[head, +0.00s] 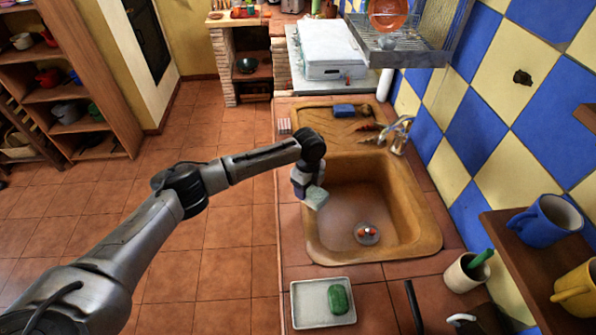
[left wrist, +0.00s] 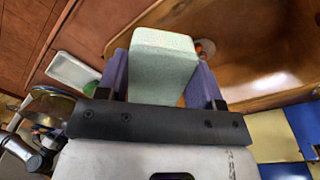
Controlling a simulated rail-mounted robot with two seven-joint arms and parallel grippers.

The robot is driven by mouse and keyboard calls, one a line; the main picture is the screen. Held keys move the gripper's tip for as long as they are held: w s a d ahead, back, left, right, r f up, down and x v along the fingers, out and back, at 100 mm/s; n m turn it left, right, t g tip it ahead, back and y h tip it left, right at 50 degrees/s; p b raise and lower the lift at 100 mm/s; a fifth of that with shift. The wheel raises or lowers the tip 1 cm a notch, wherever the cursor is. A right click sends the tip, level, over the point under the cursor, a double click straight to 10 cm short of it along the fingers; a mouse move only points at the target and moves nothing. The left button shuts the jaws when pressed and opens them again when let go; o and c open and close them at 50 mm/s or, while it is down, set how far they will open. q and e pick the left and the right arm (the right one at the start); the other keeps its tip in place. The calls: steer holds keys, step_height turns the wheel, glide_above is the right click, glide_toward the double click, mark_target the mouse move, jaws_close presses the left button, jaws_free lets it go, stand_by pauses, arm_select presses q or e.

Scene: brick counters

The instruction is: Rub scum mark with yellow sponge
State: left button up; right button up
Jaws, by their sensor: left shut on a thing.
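My left gripper (head: 307,188) is at the left rim of the tan sink (head: 425,225), pointing down. It is shut on a pale grey-green sponge-like block (head: 316,198), which does not look yellow. In the left wrist view the block (left wrist: 163,62) sits between two purple fingers and sticks out beyond them. I cannot tell whether the block touches the sink. A dark blotch (head: 522,77) is on a yellow wall tile at the upper right; I cannot tell whether it is the scum mark. My right gripper is not in view.
A white tray (head: 299,310) with green soap (head: 338,299) lies in front of the sink. A tap (head: 399,132) stands at the sink's back right. A blue block (head: 343,110) lies behind it. Mugs (head: 548,222) stand on a shelf at right. The sink basin is mostly clear.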

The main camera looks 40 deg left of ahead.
arm_select(q)
steer(key=shift+m+t+y, duration=0.3)
steer(key=shift+m+y, duration=0.1)
steer(key=shift+m, duration=0.1)
steer(key=a+f+b, duration=0.3)
steer(key=b, duration=0.2)
steer(key=shift+a+f, duration=0.15)
steer(key=shift+a, duration=0.25)
